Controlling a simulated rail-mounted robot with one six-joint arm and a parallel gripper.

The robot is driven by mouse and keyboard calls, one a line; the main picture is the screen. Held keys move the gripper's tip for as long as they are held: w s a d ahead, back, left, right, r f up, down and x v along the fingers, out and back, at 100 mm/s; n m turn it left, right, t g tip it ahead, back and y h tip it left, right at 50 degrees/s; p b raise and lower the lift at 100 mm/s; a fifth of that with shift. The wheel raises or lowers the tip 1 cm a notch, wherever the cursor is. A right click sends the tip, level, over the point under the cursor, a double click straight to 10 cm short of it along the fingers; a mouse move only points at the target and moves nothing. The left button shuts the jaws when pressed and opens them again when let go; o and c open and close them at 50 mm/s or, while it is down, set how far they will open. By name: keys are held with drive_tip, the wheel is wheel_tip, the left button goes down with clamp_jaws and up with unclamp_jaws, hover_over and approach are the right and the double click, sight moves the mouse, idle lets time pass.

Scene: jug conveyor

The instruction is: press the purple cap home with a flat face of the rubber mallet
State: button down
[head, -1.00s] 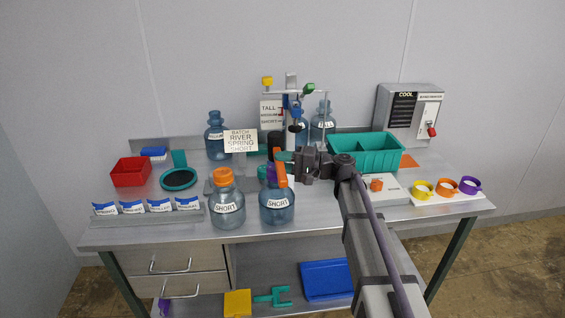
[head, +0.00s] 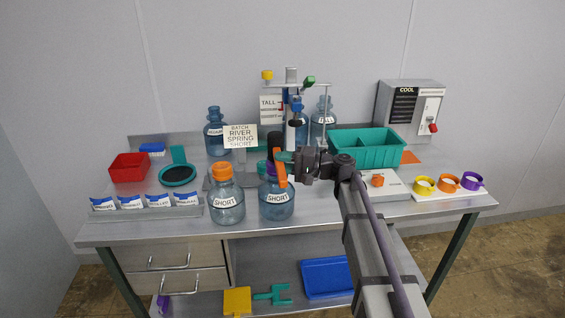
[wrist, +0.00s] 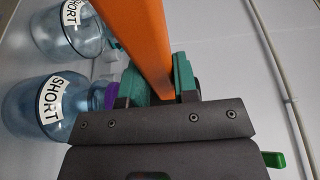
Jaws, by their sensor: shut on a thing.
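My gripper (head: 296,160) is shut on the orange handle (head: 281,172) of the rubber mallet. In the wrist view the orange handle (wrist: 138,38) runs up from between the teal fingertips (wrist: 160,82). The mallet is held over the right front jug (head: 277,204), a blue jug labelled SHORT. The purple cap (wrist: 110,95) is at this jug's mouth, partly hidden by my gripper. I cannot tell how deep the cap sits, or whether the mallet touches it. A dark cylinder stands behind the handle; whether it is the mallet's head is unclear.
Another SHORT jug (head: 226,207) with an orange cap stands close to the left. A teal bin (head: 378,150) and a white block with an orange knob lie to the right. Behind stand a sign (head: 240,138), a frame with coloured knobs (head: 296,86) and more jugs.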

drive_tip(key=shift+f, duration=0.4)
drive_tip(key=shift+f+b, duration=0.6)
drive_tip(key=shift+b, duration=0.2)
idle(1.6)
wheel_tip(320, 180, up, 7)
drive_tip(key=p, duration=0.7)
drive_tip(key=shift+r, duration=0.1)
